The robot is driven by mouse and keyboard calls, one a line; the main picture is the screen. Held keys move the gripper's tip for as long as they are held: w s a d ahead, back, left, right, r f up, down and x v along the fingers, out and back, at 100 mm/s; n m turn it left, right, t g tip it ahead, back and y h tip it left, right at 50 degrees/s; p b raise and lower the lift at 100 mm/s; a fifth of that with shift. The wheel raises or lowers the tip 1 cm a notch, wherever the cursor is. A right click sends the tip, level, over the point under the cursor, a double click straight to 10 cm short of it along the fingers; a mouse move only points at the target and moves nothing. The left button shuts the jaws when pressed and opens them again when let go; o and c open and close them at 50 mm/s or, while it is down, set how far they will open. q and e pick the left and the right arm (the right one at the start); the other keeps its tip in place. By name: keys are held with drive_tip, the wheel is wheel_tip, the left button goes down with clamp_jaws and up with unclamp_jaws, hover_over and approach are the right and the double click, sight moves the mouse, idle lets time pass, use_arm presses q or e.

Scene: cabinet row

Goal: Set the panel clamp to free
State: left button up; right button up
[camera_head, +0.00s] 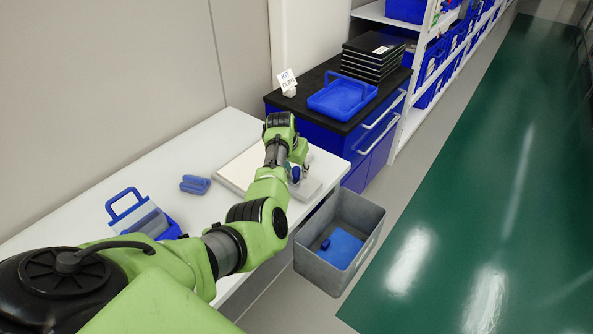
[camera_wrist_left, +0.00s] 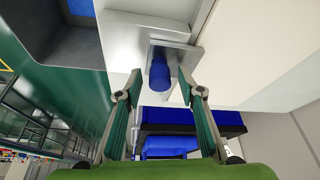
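The panel clamp shows in the left wrist view as a blue knob or handle (camera_wrist_left: 159,76) on a small grey metal plate (camera_wrist_left: 183,54). In the head view a small blue part (camera_head: 295,174) shows by my gripper, beside a pale flat panel (camera_head: 232,174) on the white bench. My left gripper (camera_wrist_left: 159,74) is open, its two fingertips on either side of the blue handle with gaps visible on both sides. My arm hides part of the panel and clamp in the head view. The clamp's setting cannot be read. My right gripper is not in view.
A grey bin (camera_head: 362,213) with a blue item inside stands at the bench's right edge. Blue clips (camera_head: 195,185) and a blue-handled holder (camera_head: 146,217) lie on the bench (camera_head: 95,196). A dark-topped blue cabinet (camera_head: 310,115) carries a blue tray (camera_head: 342,108). The green floor is clear.

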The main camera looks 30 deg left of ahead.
use_arm(q)
drive_tip(key=shift+w+f, duration=0.15)
drive_tip(key=shift+f, duration=0.15)
